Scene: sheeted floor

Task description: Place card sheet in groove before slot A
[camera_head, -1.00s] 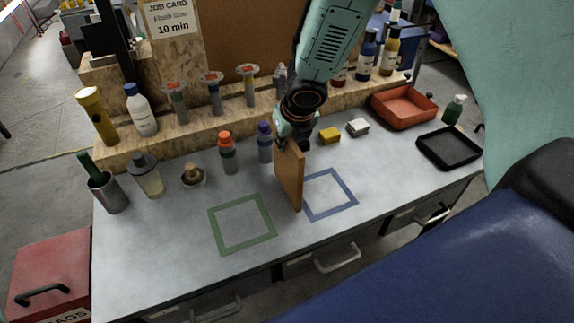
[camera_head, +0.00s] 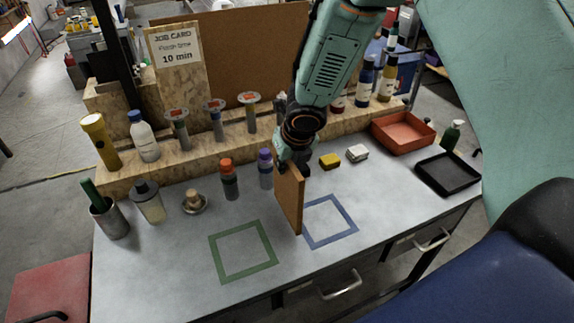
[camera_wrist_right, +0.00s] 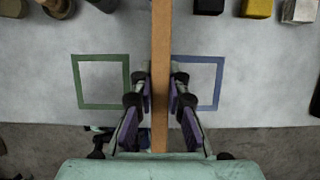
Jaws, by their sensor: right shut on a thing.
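A thin brown sheet (camera_head: 290,198) stands upright in my right gripper (camera_head: 290,163) over the grey worktop. In the right wrist view the sheet (camera_wrist_right: 161,35) is seen edge-on, with the purple-padded fingers of the gripper (camera_wrist_right: 160,88) shut on it from both sides. In the head view its lower end is between the green square outline (camera_head: 243,251) and the blue square outline (camera_head: 328,221). I cannot tell whether its bottom edge touches the worktop. A job card (camera_head: 174,48) stands on a wooden board at the back. No groove or letter A is readable. My left gripper is not in view.
A wooden ledge (camera_head: 150,175) with several bottles and topped tubes runs along the back. An orange-capped bottle (camera_head: 229,180) and a purple-capped bottle (camera_head: 265,170) stand near the sheet. Yellow (camera_head: 330,161) and white blocks, a red tray (camera_head: 402,135) and a black tray (camera_head: 447,174) are at right.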

